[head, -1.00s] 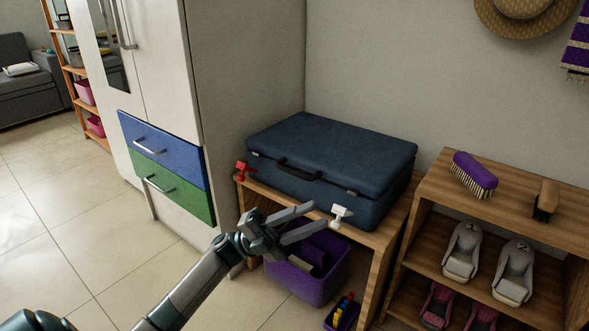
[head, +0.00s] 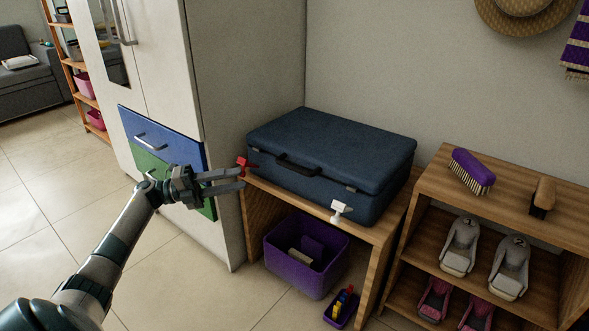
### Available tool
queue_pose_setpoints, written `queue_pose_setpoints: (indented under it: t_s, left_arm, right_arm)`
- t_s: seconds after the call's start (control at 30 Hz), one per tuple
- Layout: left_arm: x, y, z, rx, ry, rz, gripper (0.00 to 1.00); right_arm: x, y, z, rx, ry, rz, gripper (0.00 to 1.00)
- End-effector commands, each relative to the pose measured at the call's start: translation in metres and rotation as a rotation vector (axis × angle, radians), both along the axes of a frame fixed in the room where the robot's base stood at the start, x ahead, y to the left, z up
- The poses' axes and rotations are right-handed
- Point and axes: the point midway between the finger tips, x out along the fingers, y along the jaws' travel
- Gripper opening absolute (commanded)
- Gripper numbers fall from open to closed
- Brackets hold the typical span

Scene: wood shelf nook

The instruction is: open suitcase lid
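The dark blue suitcase (head: 335,142) lies flat on the wooden bench, with its lid down. Its dark handle (head: 297,165) is on the front side, with a small pale latch near the right end. My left gripper (head: 243,179) is to the left of the suitcase, in front of the coloured drawers. Its two fingers point right and are apart, with nothing between them. The fingertips are close to a small red object (head: 244,165) at the bench's left front corner; I cannot tell whether they touch it. My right gripper is out of view.
A small white object (head: 340,210) is at the bench's front edge. A purple bin (head: 290,275) stands under the wooden bench (head: 372,236). A white wardrobe with a blue drawer (head: 150,135) is at the left. A shelf with brushes and shoes is at the right.

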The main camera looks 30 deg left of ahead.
Motion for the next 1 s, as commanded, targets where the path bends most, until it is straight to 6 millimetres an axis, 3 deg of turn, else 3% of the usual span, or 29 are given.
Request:
queue_pose_setpoints:
  t_s: [0.27,1.0]
  left_arm:
    - [0.015,-0.019,0.003,-0.002,-0.002,-0.002,0.31]
    - [0.096,-0.115,0.020,-0.001,-0.003,-0.002,0.31]
  right_arm:
    - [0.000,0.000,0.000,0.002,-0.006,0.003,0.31]
    - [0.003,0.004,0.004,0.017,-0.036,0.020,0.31]
